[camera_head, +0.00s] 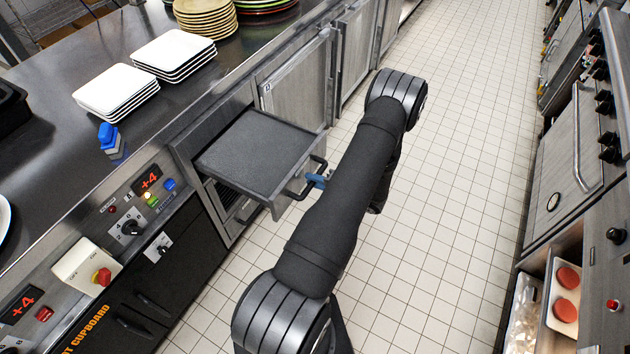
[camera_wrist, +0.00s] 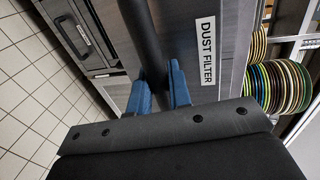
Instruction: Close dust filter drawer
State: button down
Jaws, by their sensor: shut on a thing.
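The dust filter drawer (camera_head: 258,150) is pulled out from the front of the counter, its grey filter top showing in the head view. Its front, with a white "DUST FILTER" label (camera_wrist: 205,50), shows in the wrist view. A dark bar handle (camera_head: 306,182) stands out from the drawer front. My gripper (camera_head: 317,181), with blue fingers, is at this handle. In the wrist view the blue fingers (camera_wrist: 159,88) are on both sides of the dark handle bar (camera_wrist: 142,40), shut on it. My arm hides part of the floor beside the drawer.
Stacks of white square plates (camera_head: 117,92) and tan plates (camera_head: 206,16) stand on the counter (camera_head: 60,95). A control panel (camera_head: 140,205) is left of the drawer. Closed cabinet doors (camera_head: 297,85) run beyond it. The tiled aisle floor (camera_head: 455,150) is clear; an oven (camera_head: 580,150) stands opposite.

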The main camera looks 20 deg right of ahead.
aim_at(266, 154)
jog(key=r+x, duration=0.2)
jog(key=x, duration=0.8)
jog(key=r+x, duration=0.2)
jog(key=x, duration=0.8)
jog(key=w+a+r+x, duration=0.1)
jog(key=r+x, duration=0.1)
jog(key=x, duration=0.9)
jog(key=shift+r, duration=0.4)
jog(key=shift+w+a, duration=0.1)
jog(key=c, duration=1.5)
grip_release()
jog(key=shift+o, duration=0.6)
jog(key=shift+s+d, duration=0.25)
jog(key=shift+d, duration=0.05)
jog(key=v, duration=1.6)
jog(key=shift+s+d, duration=0.25)
jog(key=shift+s, duration=0.05)
jog(key=shift+w, duration=0.1)
